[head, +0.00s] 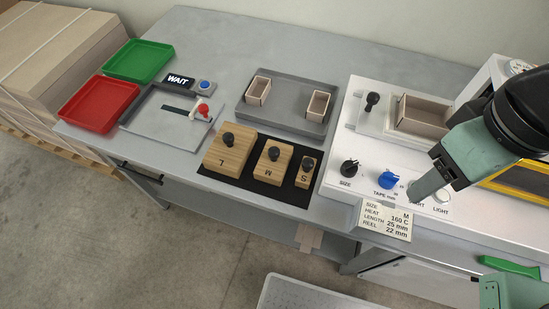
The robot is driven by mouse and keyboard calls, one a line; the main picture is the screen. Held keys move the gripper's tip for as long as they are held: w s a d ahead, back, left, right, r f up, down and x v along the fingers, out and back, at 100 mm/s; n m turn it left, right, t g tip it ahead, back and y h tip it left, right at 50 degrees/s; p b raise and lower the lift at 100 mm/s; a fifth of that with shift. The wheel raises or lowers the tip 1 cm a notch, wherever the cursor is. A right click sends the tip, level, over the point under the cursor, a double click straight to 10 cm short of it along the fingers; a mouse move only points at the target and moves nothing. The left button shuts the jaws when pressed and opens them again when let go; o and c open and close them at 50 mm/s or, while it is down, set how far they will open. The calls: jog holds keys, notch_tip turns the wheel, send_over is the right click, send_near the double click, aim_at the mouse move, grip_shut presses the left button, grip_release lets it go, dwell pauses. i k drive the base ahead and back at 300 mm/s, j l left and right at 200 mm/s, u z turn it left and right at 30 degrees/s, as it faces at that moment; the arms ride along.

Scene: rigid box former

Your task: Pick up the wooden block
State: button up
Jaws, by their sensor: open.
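Three wooden blocks with round black knobs stand in a row on a black mat (246,179). The large block (219,162) is marked L, the middle block (266,170) M, and the small block (298,177) S. My gripper (424,186) is at the right, over the front of the white machine, apart from all the blocks and to their right. It is open. One grey finger shows clearly, and I see nothing held. The other finger is not clear from this angle.
The white machine (340,188) has dials, a settings card (385,221) reading size M, and an open box (424,116). A grey tray (285,120) holds two small boxes behind the blocks. Green (139,61) and red (98,104) trays are at the left.

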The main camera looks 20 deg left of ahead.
aim_at(272, 165)
jog(key=k+j+u, duration=0.15)
jog(key=j, duration=0.45)
jog(key=k+j+u, duration=0.15)
jog(key=j, duration=0.45)
jog(key=j+u, duration=0.15)
jog(key=j, duration=0.45)
jog(key=k, duration=0.05)
